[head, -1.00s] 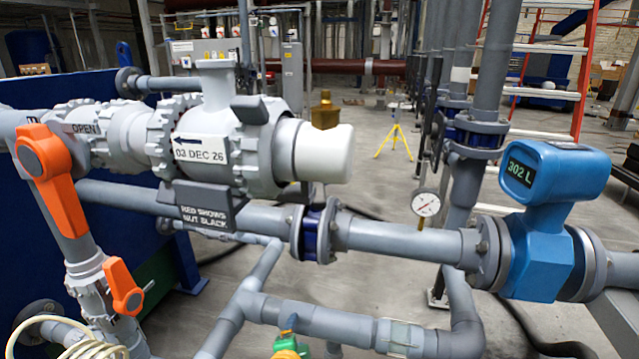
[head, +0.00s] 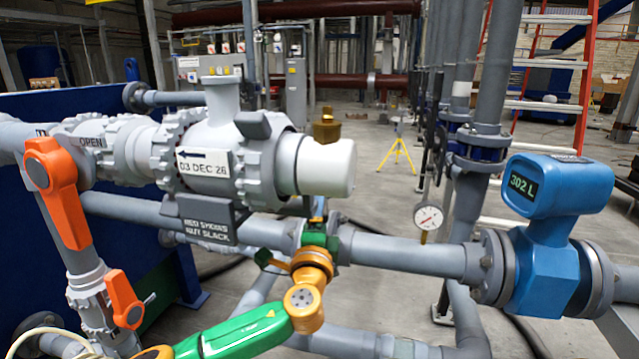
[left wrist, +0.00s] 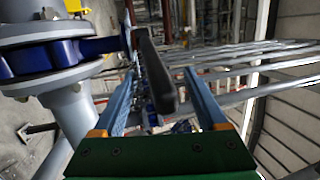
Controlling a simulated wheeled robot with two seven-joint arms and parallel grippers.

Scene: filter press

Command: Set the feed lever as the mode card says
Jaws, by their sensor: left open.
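The blue valve body (left wrist: 75,58) is at upper left there. Two orange levers, one large (head: 58,190) and one small (head: 124,299), are on the left pipework in the head view. I cannot tell which lever is the feed lever. No readable mode card shows. My right gripper is out of view.
A grey valve housing (head: 215,145) carries a date tag (head: 203,165), and a dark "red shows nut slack" plate (head: 206,217) hangs below it. A gauge (head: 428,217) and a blue meter reading 302 L (head: 548,230) stand right.

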